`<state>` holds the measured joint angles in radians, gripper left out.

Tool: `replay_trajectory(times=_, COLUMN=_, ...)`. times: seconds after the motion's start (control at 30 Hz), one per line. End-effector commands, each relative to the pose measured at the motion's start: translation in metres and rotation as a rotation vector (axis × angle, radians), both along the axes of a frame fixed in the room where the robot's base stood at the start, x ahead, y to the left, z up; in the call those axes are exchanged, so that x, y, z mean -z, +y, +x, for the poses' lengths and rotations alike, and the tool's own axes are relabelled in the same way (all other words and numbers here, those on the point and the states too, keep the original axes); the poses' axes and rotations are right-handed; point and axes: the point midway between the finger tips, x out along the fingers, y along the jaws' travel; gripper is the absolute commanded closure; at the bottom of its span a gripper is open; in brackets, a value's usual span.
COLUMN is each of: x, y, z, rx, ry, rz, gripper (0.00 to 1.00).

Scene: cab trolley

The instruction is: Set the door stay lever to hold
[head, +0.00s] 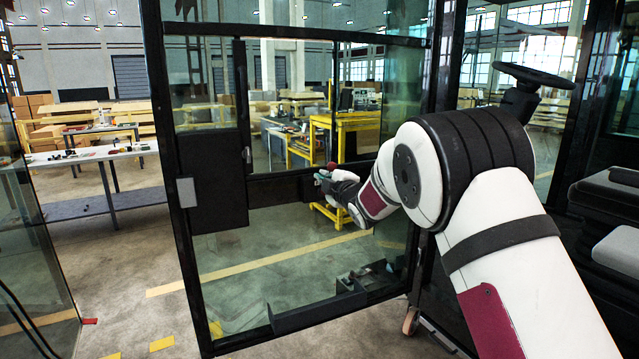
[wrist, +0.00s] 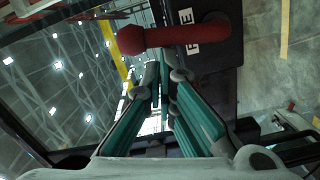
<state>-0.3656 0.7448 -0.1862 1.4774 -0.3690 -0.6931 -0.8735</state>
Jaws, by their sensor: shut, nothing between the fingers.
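The door stay lever (wrist: 185,38) is a red bar with a round knob at its left end in the wrist view. It sits on a dark plate (wrist: 228,62) with a white label (wrist: 194,47) whose visible letters look like part of "FREE"; the lever covers some of it. In the head view only the small red knob (head: 332,166) shows, just above my gripper (head: 324,177). In the wrist view my gripper (wrist: 163,75) has its teal fingers together and empty, their tips just below the lever. I cannot tell whether they touch it.
The black-framed glass cab door (head: 290,265) fills the middle of the head view, with my arm reaching beside it. A steering wheel (head: 535,75) and dark seat (head: 605,205) are at right. A workbench (head: 95,155) stands at left; open floor lies before it.

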Motion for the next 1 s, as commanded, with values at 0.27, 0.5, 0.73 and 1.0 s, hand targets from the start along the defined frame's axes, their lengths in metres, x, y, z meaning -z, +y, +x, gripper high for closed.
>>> replay_trajectory(times=0.27, x=-0.001, y=-0.019, z=0.013, rx=0.005, ry=0.119, rz=0.218, gripper=1.0)
replay_trajectory(times=0.5, x=0.002, y=-0.032, z=0.02, rx=0.003, ry=0.231, rz=0.418, gripper=1.0)
replay_trajectory(times=0.73, x=0.006, y=-0.045, z=0.026, rx=0.003, ry=0.338, rz=0.609, gripper=1.0)
replay_trajectory(times=1.0, x=0.015, y=-0.058, z=0.033, rx=0.003, ry=0.46, rz=0.829, gripper=1.0)
